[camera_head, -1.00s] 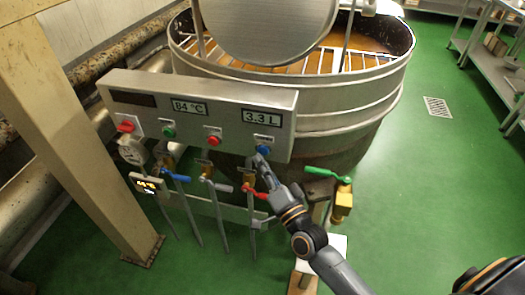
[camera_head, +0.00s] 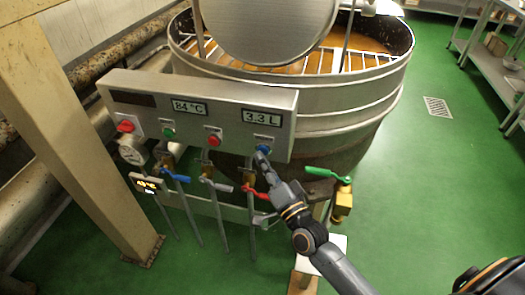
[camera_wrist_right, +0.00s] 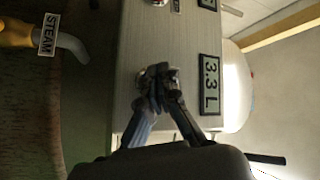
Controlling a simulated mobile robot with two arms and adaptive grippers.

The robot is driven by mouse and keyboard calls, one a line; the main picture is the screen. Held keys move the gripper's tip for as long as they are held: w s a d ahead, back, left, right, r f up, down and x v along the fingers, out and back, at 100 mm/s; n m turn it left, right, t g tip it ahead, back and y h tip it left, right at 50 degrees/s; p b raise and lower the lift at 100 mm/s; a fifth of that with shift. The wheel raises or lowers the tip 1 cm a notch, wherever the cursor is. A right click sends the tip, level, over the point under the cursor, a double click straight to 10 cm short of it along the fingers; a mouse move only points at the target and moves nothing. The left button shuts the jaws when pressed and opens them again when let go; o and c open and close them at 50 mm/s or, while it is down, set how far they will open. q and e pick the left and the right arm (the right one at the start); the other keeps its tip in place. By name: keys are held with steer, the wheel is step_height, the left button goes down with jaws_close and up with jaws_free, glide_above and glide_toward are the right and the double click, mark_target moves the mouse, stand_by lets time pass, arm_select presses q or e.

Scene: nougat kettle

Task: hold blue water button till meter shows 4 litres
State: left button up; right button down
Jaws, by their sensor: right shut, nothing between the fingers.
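The blue water button (camera_head: 264,148) is at the right end of the grey control panel (camera_head: 130,80), under the meter (camera_head: 262,117), which reads 3.3 L. My right gripper (camera_head: 262,156) is shut and empty, with its fingertips at the button's lower edge. In the right wrist view the fingertips (camera_wrist_right: 162,90) cover most of the button, so I cannot tell whether it is pressed in. The meter (camera_wrist_right: 209,84) shows sideways there, also at 3.3 L. My left gripper is not in view.
The panel also has a red switch (camera_head: 126,126), a green button (camera_head: 168,132), a red button (camera_head: 214,140) and an 84 °C display (camera_head: 189,107). Valve levers hang below, including a red one (camera_head: 256,193) and a green one (camera_head: 328,173). The kettle (camera_head: 350,100) stands behind.

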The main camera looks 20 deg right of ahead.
steer(key=shift+w+d, duration=0.3)
steer(key=shift+w, duration=0.15)
stand_by(1.6)
steer(key=shift+s, duration=0.1)
stand_by(0.9)
steer(key=shift+s+a+p, duration=0.3)
steer(key=shift+s+a, duration=0.25)
steer(key=shift+s, duration=0.15)
steer(key=s+a, duration=0.1)
steer(key=s+a+p, duration=0.1)
steer(key=s, duration=0.2)
steer(key=shift+s+a+p, duration=0.1)
steer(key=shift+a+p, duration=0.2)
steer(key=shift+a, duration=0.1)
